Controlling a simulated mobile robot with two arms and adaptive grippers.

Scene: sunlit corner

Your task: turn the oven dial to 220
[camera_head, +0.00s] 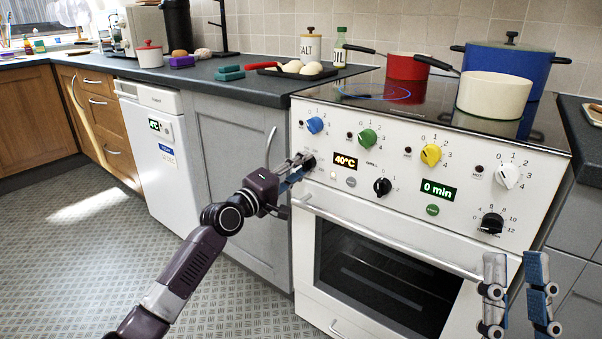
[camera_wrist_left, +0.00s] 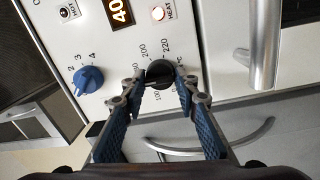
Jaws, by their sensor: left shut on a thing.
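The black oven dial (camera_head: 308,163) sits at the left of the white oven's control panel, beside a display (camera_head: 345,162) reading 40°C. My left gripper (camera_head: 300,168) is at this dial. In the left wrist view the dial (camera_wrist_left: 160,69) is between the fingertips of my left gripper (camera_wrist_left: 160,84), which is shut on it. Printed numbers around it include 200 and 220. I cannot tell where its pointer stands, as the fingers hide part of it. My right gripper (camera_head: 517,295) is open and empty in front of the oven's right side.
A blue knob (camera_head: 314,125) is just above the oven dial, with green, yellow, white and other black knobs to the right. The oven door handle (camera_head: 390,236) runs below the panel. Pots, including a white one (camera_head: 494,94), stand on the hob.

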